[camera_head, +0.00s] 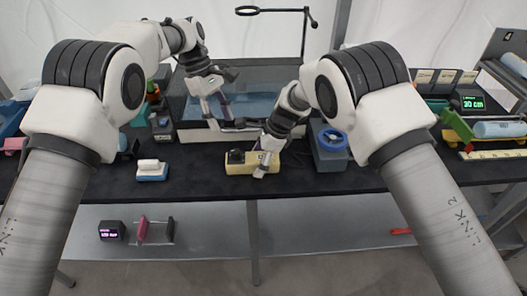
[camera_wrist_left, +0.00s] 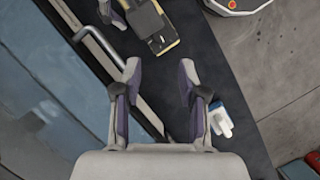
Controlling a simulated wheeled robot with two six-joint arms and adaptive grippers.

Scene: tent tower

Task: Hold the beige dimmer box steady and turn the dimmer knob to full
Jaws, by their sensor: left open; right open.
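The beige dimmer box (camera_head: 242,169) sits on the black tabletop near its front edge, with a black knob (camera_head: 236,156) on its left part. The box also shows at the top of the left wrist view (camera_wrist_left: 168,42). My right gripper (camera_head: 264,165) is open at the right part of the box; whether its fingers touch the box is unclear. My left gripper (camera_head: 219,119) is open and empty, above and behind the box, near the glass tank. Its two fingers show apart in the left wrist view (camera_wrist_left: 160,70), with the box beyond them.
A glass tank (camera_head: 262,78) with a front handle bar (camera_wrist_left: 101,42) stands behind the box. A blue-and-white block (camera_head: 151,172) lies to the left. A grey box with a blue wheel (camera_head: 333,141) stands to the right. The tabletop between block and beige box is clear.

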